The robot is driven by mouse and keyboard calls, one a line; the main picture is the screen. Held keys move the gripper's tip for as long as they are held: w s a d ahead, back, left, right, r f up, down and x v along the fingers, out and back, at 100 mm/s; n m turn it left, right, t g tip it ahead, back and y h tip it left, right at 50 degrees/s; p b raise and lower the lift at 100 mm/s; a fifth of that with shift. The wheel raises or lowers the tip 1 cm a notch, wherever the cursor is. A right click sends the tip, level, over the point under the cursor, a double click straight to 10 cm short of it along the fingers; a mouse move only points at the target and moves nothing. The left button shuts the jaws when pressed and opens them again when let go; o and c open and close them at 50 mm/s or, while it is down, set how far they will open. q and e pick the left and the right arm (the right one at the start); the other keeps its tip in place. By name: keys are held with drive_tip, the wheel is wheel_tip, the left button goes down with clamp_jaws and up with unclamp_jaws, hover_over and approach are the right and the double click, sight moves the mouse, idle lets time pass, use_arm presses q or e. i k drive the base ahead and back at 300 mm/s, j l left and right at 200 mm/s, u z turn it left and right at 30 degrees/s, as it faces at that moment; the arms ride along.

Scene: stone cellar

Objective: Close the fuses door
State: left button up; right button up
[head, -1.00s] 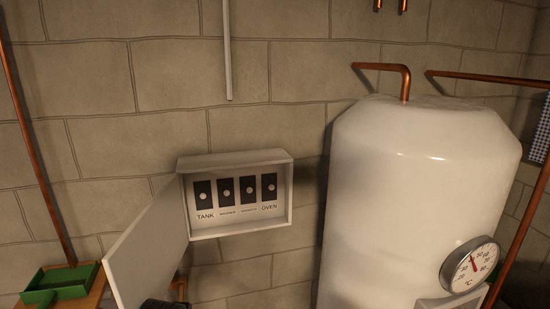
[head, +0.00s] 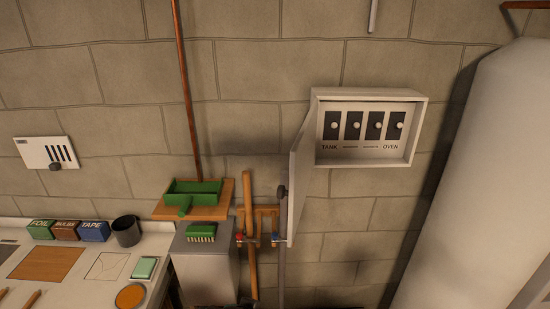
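The fuse box (head: 421,134) is a white case fixed to the stone wall, right of the middle. Its front is open, and several dark switches with round knobs show inside, with the labels TANK and OVEN readable at the ends. The fuses door (head: 299,185) is a white panel hinged at the box's left edge. It stands open, swung out from the wall, and shows as a narrow slanted panel. A small dark knob-like part (head: 282,190) shows at the door's left side. Neither of my grippers is in view.
A white tank (head: 480,185) stands to the right. Left of and below the door are a broom and other handled tools, a green dustpan (head: 192,193), a green brush and a grey bin. A workbench (head: 70,290) with small boxes and a mug fills the lower left.

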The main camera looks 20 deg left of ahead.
sight(302, 152)
drive_tip(key=k+j, duration=0.15)
drive_tip(key=j, duration=0.2)
drive_tip(key=k+j+z, duration=0.15)
drive_tip(key=j, duration=0.2)
drive_tip(key=k+j, duration=0.15)
drive_tip(key=j, duration=0.2)
drive_tip(key=k+j+z, duration=0.15)
drive_tip(key=j+u, duration=0.35)
drive_tip(key=j, duration=0.25)
